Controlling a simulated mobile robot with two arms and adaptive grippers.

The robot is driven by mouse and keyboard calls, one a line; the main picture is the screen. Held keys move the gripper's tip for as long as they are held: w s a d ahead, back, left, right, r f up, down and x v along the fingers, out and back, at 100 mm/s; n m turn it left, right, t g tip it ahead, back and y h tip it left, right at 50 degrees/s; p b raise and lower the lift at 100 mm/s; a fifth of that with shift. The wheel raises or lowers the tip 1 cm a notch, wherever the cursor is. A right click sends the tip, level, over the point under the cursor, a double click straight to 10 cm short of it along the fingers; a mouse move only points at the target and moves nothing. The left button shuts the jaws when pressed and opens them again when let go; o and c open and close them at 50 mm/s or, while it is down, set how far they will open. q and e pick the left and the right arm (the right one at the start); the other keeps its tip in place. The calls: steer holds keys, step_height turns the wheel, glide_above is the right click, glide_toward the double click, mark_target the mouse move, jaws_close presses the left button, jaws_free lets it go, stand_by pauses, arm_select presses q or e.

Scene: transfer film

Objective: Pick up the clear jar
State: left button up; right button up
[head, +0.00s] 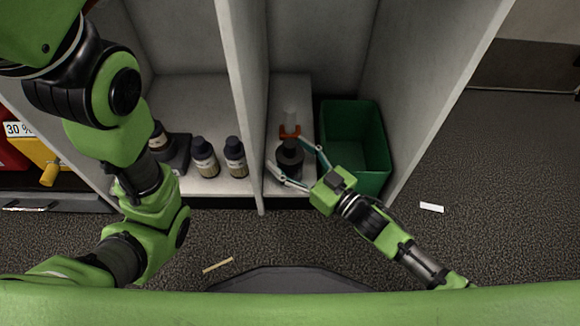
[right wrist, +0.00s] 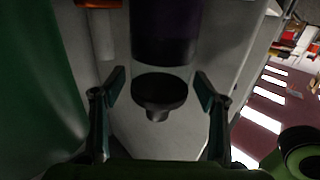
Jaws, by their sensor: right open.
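A jar with a dark lid and dark contents (head: 290,160) stands on the floor of the narrow middle compartment. In the right wrist view, its black knobbed lid (right wrist: 158,92) and dark purple contents (right wrist: 165,35) show, with a see-through band between them, so it looks like the clear jar. My right gripper (head: 286,153) is open, with one finger on each side of the jar. In the right wrist view the fingers (right wrist: 160,76) have visible gaps to the lid. I cannot tell whether they touch the jar's body. My left arm shows at the left, but its gripper cannot be made out.
A clear piece with an orange base (head: 290,131) stands just behind the jar. A green bin (head: 355,115) is close on the right. A white divider wall (head: 245,90) is close on the left, with dark-capped bottles (head: 205,160) beyond it. Small scraps lie on the floor.

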steer(key=c, duration=1.6)
steer(key=shift+r, duration=0.1)
steer(key=shift+c, duration=0.2)
